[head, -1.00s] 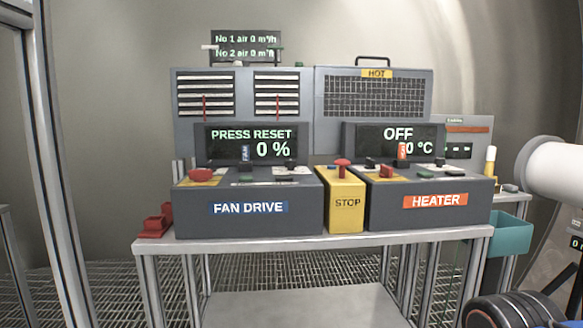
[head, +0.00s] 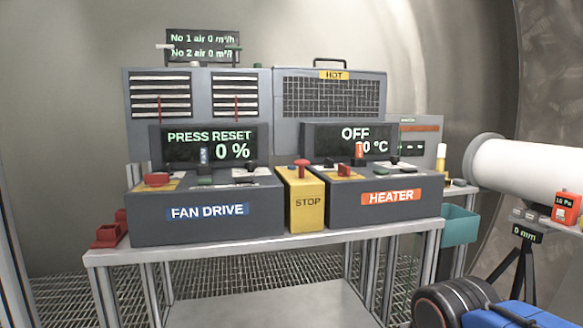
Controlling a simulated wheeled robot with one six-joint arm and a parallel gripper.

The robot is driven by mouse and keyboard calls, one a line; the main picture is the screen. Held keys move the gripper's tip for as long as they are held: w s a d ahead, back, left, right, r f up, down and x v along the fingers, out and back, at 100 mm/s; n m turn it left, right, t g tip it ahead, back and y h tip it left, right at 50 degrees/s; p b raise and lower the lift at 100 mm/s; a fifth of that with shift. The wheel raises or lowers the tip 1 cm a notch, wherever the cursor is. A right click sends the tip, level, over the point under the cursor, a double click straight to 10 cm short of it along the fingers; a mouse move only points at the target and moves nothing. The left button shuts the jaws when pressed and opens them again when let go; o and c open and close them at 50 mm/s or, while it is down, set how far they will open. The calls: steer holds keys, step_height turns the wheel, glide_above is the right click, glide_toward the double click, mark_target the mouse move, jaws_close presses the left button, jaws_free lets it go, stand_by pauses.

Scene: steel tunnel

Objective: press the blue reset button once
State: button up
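The fan drive (head: 207,212) is a dark grey box on the left of the bench, with a blue name label on its front. Its display (head: 208,143) reads "PRESS RESET" and "0 %". On its top are a red mushroom button (head: 157,179), a green piece (head: 205,181) and a black knob (head: 252,166). My gripper is not in view.
A yellow STOP box (head: 306,203) with a red button stands between the fan drive and the heater (head: 391,211). Red bins (head: 109,236) sit at the bench's left end. A white tube (head: 525,168) and a black-and-blue object (head: 455,300) are at right.

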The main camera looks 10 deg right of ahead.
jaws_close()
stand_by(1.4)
